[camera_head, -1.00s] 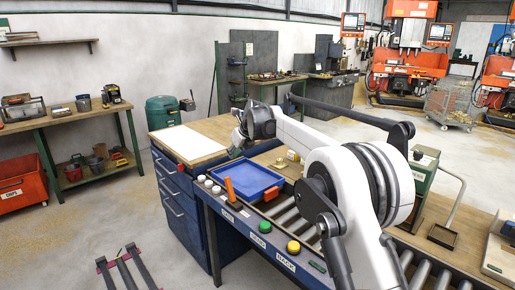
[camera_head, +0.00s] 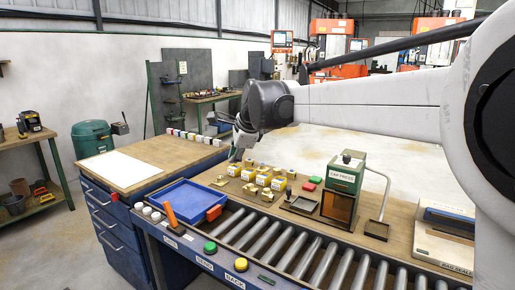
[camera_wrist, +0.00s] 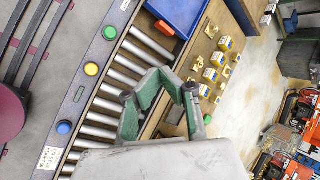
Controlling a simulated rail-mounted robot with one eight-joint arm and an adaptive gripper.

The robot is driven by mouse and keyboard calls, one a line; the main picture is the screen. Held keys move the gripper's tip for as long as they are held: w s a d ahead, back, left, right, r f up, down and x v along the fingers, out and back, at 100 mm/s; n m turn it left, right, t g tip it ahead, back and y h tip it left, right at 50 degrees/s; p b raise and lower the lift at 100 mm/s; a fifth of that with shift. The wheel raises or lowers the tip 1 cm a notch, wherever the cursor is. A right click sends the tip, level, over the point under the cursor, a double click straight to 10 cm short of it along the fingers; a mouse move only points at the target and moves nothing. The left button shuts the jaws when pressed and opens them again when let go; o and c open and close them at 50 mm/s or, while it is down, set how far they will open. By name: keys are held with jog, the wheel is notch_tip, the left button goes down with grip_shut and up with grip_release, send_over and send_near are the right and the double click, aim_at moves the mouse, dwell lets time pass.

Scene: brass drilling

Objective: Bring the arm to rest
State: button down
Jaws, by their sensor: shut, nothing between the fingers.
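My arm reaches in from the right of the head view, its white link (camera_head: 375,105) running level to the dark wrist (camera_head: 268,103). My gripper (camera_head: 236,153) hangs below the wrist, above the far edge of the workbench beside the blue tray. It holds nothing. In the wrist view its green-padded fingers (camera_wrist: 176,82) show over the bench and rollers, shut and empty. They look clear of the things below. The blue tray (camera_head: 172,204) sits at the near left of the bench and shows at the top of the wrist view (camera_wrist: 180,16).
Several yellow-and-white small parts (camera_head: 263,180) stand near the gripper. A green cap press (camera_head: 342,183) and a bag sealer (camera_head: 446,235) stand to the right. Rollers (camera_head: 270,240) run along the front, with green (camera_head: 210,247) and yellow (camera_head: 241,264) buttons. White paper (camera_head: 120,168) lies left.

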jog(key=s+d+n+h, duration=0.2)
jog(key=s+d+n, duration=0.6)
jog(key=s+d, duration=1)
jog(key=s+d+f+n+h, duration=0.1)
jog(key=s+d+f+n, duration=0.2)
jog(key=s+f, duration=0.3)
jog(key=s+d+f+n+t+h, duration=0.1)
jog(key=s+d+f+n, duration=0.3)
jog(key=s, duration=1)
notch_tip(320, 180, down, 3)
jog(key=shift+s+d+r, duration=0.1)
jog(key=shift+s+d, duration=0.1)
jog(key=shift+d, duration=0.85)
